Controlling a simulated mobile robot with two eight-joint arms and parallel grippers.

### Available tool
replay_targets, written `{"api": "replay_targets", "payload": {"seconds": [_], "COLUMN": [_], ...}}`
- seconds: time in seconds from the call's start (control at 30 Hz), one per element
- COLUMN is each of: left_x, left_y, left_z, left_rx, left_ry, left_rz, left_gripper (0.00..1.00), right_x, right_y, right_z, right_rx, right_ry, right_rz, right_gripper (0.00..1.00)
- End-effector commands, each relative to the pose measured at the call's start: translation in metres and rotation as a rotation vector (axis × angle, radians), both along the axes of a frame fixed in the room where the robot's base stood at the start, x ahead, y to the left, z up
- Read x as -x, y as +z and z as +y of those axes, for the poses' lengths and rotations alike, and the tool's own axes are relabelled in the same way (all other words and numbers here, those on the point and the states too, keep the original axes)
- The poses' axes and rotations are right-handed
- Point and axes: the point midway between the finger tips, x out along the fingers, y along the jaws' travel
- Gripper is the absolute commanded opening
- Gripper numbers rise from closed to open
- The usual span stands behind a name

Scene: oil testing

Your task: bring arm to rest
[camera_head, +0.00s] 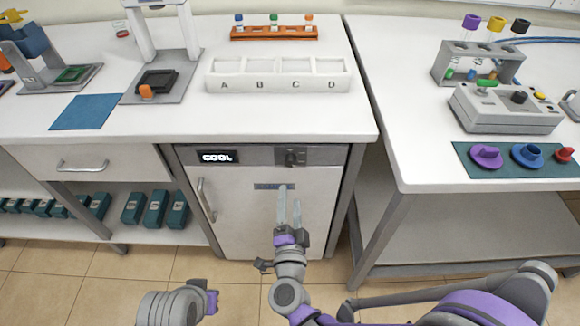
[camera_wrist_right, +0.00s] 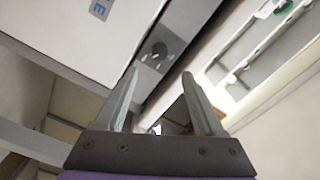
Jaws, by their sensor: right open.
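My right gripper (camera_head: 289,207) is in front of the white cooler door (camera_head: 255,225) under the bench, with its two fingers pointing up. In the right wrist view its fingers (camera_wrist_right: 158,88) stand apart with nothing between them, so it is open and empty. Whether it touches the door cannot be told. At the bottom of the head view, part of my left arm (camera_head: 172,306) shows, but its gripper fingers do not. The cooler has a lit display reading COOL (camera_head: 218,157), a dark knob (camera_head: 291,156) and a vertical handle (camera_head: 206,200); its door looks shut.
On the bench above are a white tray marked A to D (camera_head: 278,84), an orange vial rack (camera_head: 273,33) and a blue mat (camera_head: 86,112). A second table (camera_head: 405,130) at right holds a grey control box (camera_head: 505,110) and coloured caps. Open floor lies in front.

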Motion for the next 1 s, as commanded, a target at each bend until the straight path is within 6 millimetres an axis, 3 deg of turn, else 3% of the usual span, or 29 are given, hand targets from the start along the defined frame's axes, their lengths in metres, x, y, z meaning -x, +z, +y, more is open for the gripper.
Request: {"api": "replay_targets", "payload": {"seconds": [0.27, 0.43, 0.57, 0.67, 0.8, 1.0], "left_x": [0.000, 0.000, 0.000, 0.000, 0.000, 0.000], "left_y": [0.000, 0.000, 0.000, 0.000, 0.000, 0.000], "left_z": [0.000, 0.000, 0.000, 0.000, 0.000, 0.000], "left_rx": [0.000, 0.000, 0.000, 0.000, 0.000, 0.000], "left_ry": [0.000, 0.000, 0.000, 0.000, 0.000, 0.000], "left_rz": [0.000, 0.000, 0.000, 0.000, 0.000, 0.000], "left_gripper": [0.00, 0.00, 0.00, 0.00, 0.00, 0.00], "right_x": [-0.002, -0.003, 0.012, 0.035, 0.080, 0.151], "right_y": [0.007, 0.027, 0.022, 0.003, -0.029, -0.060], "right_z": [0.000, 0.000, -0.010, -0.030, -0.073, -0.139], "right_rx": [0.029, 0.197, 0.400, 0.555, 0.731, 0.878], "right_ry": [0.032, 0.203, 0.371, 0.479, 0.573, 0.619], "right_rz": [-0.004, 0.019, 0.125, 0.267, 0.514, 0.856], "right_gripper": [0.71, 0.71, 0.71, 0.71, 0.71, 0.71]}}
